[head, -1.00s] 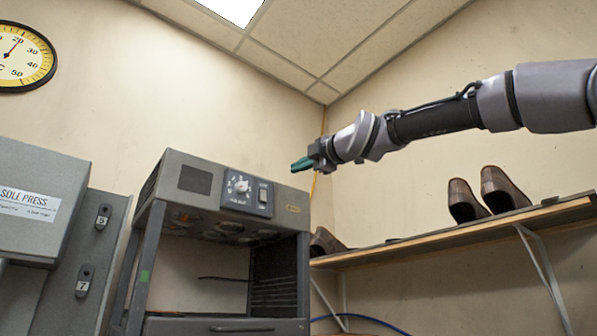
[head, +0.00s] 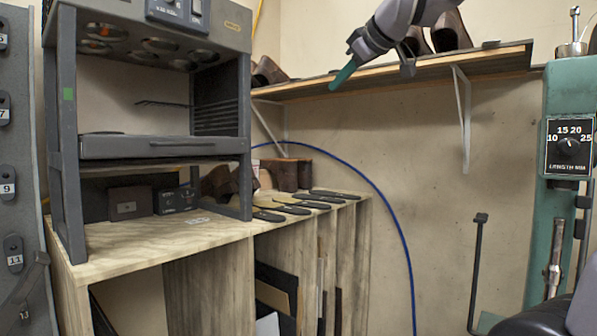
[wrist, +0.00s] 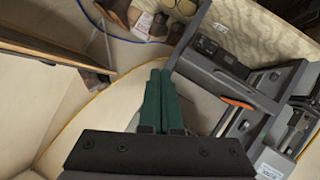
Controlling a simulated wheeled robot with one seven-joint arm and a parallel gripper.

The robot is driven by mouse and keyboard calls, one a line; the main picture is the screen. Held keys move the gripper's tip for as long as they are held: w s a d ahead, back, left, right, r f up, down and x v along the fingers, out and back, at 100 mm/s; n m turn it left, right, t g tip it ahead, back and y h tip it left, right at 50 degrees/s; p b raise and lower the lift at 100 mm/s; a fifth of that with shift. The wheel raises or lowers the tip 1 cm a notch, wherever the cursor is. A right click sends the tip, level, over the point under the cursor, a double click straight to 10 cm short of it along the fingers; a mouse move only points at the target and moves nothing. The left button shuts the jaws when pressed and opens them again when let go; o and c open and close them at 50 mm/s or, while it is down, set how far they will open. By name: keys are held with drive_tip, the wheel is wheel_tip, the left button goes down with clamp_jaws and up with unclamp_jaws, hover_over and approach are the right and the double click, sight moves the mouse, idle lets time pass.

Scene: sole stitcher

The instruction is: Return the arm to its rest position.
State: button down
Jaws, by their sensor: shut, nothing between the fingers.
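My gripper (head: 345,73) shows at the top of the head view, at the end of my grey arm, pointing down and left. Its green fingers are together with nothing between them. It hangs in front of the wall shelf (head: 480,62), overlapping the shelf's front edge in the picture; I cannot tell the gap. Most of my arm is out of the head view.
Brown shoes (head: 451,31) stand on the shelf. A grey rack machine (head: 160,147) stands on a wooden bench (head: 140,250) at left, with dark soles (head: 310,200) on the bench. A teal machine (head: 560,220) stands at right. A blue hose (head: 385,210) crosses the wall.

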drive_tip(key=s+d+f+m+g+h, duration=0.1)
drive_tip(key=s+d+f+m, duration=0.3)
drive_tip(key=f, duration=0.4)
drive_tip(key=s+d+f+m+g+h, duration=0.2)
drive_tip(key=s+d+f+m, duration=0.3)
drive_tip(key=d+f+m, duration=0.1)
drive_tip(key=s+d+f+m+g+h, duration=0.1)
drive_tip(key=s+d+f+m, duration=0.3)
drive_tip(key=f, duration=0.5)
drive_tip(key=shift+s+d+f+m, duration=0.2)
drive_tip(key=shift+d+f+m, duration=0.1)
drive_tip(key=shift+d+m, duration=0.6)
